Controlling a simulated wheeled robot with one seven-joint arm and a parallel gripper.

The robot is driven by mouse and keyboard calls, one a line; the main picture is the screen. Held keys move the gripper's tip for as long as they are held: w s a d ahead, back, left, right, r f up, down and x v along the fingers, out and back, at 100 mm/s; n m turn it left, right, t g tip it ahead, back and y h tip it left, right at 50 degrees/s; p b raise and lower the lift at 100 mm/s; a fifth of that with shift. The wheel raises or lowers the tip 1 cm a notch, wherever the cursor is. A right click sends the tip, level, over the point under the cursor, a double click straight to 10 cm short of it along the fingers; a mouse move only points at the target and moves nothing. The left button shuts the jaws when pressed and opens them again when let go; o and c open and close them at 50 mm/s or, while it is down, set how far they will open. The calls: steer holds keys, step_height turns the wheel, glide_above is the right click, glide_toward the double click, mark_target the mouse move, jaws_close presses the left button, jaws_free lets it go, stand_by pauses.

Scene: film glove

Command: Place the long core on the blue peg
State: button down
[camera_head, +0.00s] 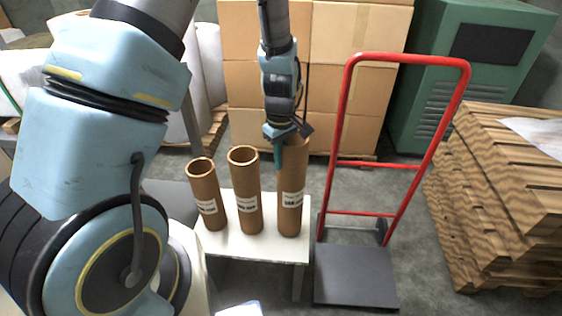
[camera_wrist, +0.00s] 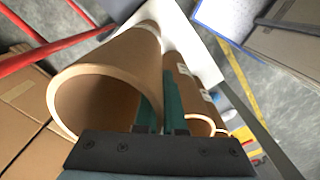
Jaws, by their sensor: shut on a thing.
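The long core (camera_head: 292,185), a tall brown cardboard tube with a white label, stands upright at the right end of a small white table (camera_head: 262,247). My gripper (camera_head: 281,148) is at its top from above, with the teal fingers at the left side of its rim. In the wrist view the open mouth of the long core (camera_wrist: 105,90) is large at left, and my gripper (camera_wrist: 161,112) is shut on its wall. The inner contact is partly hidden. I cannot make out the blue peg in either view.
A middle-height core (camera_head: 245,190) and a shorter core (camera_head: 207,195) stand upright to the left on the table. A red hand truck (camera_head: 340,150) stands close at right. Stacked boxes (camera_head: 350,80) are behind, and wooden pallets (camera_head: 500,190) are at far right.

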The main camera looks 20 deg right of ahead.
steer(key=shift+f, duration=0.5)
steer(key=c, duration=1)
jaws_free()
step_height(320, 180, up, 12)
steer(key=shift+a+r+b, duration=0.1)
steer(key=shift+r+b, duration=0.05)
steer(key=shift+b, duration=0.65)
steer(key=s+a+r+m, duration=0.1)
steer(key=a+r+m, duration=0.1)
steer(key=a, duration=1.1)
steer(key=s+a+r+m+t, duration=0.1)
steer(key=a+r+m, duration=0.1)
steer(key=a, duration=1.1)
steer(key=shift+s+m+t, duration=0.3)
steer(key=shift+s+m, duration=0.05)
steer(key=shift+m, duration=0.25)
steer(key=shift+a, duration=0.1)
